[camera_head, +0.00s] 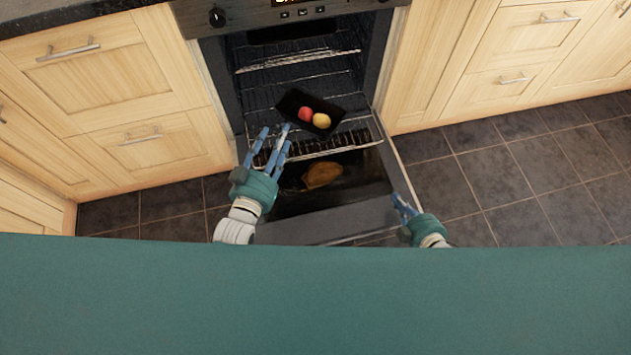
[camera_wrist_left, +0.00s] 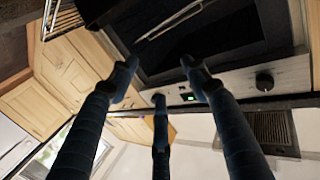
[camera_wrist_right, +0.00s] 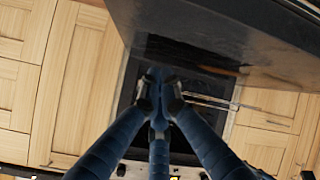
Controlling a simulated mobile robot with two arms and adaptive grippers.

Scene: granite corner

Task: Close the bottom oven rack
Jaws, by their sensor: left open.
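The oven (camera_head: 215,75) stands open with its door (camera_head: 345,215) folded down toward me. The bottom rack (camera_head: 330,152) is slid out over the door. A black tray (camera_head: 290,105) with a red and a yellow round item sits inside, just behind the rack's front part. My left gripper (camera_head: 272,138) is open and empty, with its fingers over the left end of the rack's front; I cannot tell whether they touch it. My right gripper (camera_head: 398,203) is by the door's right edge, its fingers drawn together with nothing between them; they also show in the right wrist view (camera_wrist_right: 161,88).
A brown roast-like item (camera_head: 322,174) shows at the door's inner face, below the rack. A higher rack (camera_head: 298,60) is inside the oven. Wooden cabinets stand left (camera_head: 165,150) and right (camera_head: 430,75). The tiled floor (camera_head: 540,170) at right is clear.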

